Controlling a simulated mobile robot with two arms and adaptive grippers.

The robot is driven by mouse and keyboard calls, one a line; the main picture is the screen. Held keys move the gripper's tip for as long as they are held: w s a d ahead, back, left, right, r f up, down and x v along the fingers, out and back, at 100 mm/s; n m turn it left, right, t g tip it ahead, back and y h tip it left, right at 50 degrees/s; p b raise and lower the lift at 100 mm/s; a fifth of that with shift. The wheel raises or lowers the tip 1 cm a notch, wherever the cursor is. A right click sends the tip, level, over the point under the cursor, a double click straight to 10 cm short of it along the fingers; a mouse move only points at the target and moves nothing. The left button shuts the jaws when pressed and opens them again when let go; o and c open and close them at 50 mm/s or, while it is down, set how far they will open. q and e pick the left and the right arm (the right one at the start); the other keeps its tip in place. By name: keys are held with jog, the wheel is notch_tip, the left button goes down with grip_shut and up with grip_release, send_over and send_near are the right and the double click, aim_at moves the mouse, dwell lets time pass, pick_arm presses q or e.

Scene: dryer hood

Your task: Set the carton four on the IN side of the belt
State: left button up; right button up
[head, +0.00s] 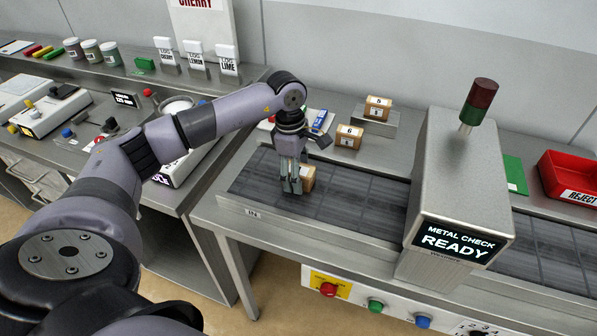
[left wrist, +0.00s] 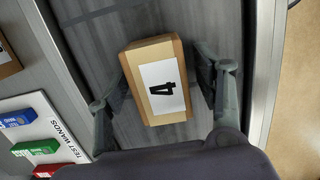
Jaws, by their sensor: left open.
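The carton four (left wrist: 158,82) is a small brown box with a white label marked 4. It rests on the dark belt (head: 248,187) at the IN end, left of the metal check hood (head: 462,180). In the head view the carton (head: 308,178) is partly hidden behind my left gripper (head: 292,188). In the left wrist view the open fingers of my left gripper (left wrist: 165,108) stand on either side of the carton, with a gap visible on the right side; contact on the left is unclear. My right gripper is not in view.
Cartons 6 (head: 348,137) and 5 (head: 378,107) stand behind the belt, 5 on a raised metal block. Test wands (left wrist: 35,135) lie beside the belt. A red reject bin (head: 570,178) is at the far right. The belt between carton and hood is clear.

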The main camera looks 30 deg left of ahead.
pick_arm(q)
jog(key=shift+r, duration=0.45)
notch_tip(320, 180, up, 11)
jog(key=a+b, duration=0.1)
jog(key=b, duration=0.2)
jog(key=shift+s+a+r, duration=0.15)
jog(key=shift+a, duration=0.05)
